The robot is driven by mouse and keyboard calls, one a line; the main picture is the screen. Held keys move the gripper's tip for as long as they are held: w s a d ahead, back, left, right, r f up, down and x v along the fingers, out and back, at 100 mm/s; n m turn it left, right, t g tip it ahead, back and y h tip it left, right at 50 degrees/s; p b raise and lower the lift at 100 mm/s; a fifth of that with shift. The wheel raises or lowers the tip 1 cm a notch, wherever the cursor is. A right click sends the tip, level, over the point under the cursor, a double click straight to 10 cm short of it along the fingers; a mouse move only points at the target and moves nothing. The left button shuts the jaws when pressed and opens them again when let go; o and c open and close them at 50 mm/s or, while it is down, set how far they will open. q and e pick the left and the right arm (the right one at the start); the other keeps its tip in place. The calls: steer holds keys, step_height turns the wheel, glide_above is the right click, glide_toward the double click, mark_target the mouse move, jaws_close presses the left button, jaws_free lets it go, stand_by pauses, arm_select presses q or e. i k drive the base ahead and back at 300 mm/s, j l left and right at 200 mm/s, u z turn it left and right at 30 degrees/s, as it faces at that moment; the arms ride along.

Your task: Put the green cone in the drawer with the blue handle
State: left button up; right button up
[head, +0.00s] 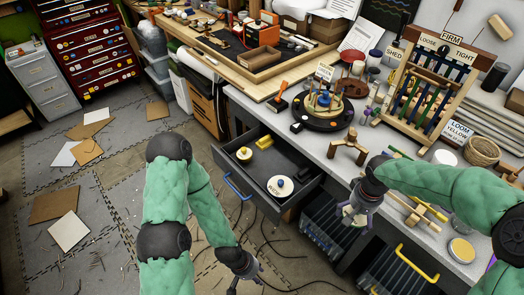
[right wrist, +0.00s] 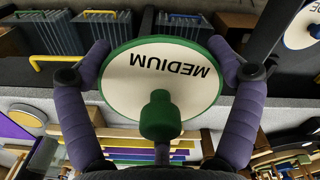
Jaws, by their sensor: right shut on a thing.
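The right wrist view shows a white disc with a green rim, the word MEDIUM and a green knob (right wrist: 162,82), the green cone as best I can tell. My right gripper (right wrist: 165,75) is shut on it, one purple finger on each side. In the head view my right gripper (head: 358,212) is right of the open drawer, above the bench's front side. The drawer (head: 304,190) with the blue handle (head: 237,187) is pulled out. Inside lie a yellow-knobbed piece (head: 244,153) and a blue-knobbed white disc (head: 281,187). My left gripper (head: 247,281) hangs low before the drawer, its fingers unclear.
A yellow handle (head: 417,264) is on the bench front to the right. Blue-grey bins (head: 330,225) stand below the bench. A wooden stand (head: 348,152) and a dark round carousel (head: 322,112) are on the bench behind. Dark cables lie on the floor under the drawer.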

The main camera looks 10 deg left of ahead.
mark_target(260, 175)
steer(key=i+j, duration=0.15)
steer(key=j, duration=0.2)
steer(key=i+j, duration=0.15)
steer(key=j, duration=0.2)
steer(key=i+j, duration=0.1)
steer(key=j, duration=0.25)
steer(key=i+j+z, duration=0.1)
steer(key=j, duration=0.25)
steer(key=i+j, duration=0.2)
steer(key=j, duration=0.15)
steer(key=i+j, duration=0.1)
steer(key=j, duration=0.3)
steer(key=i+j, duration=0.15)
steer(key=j, duration=0.2)
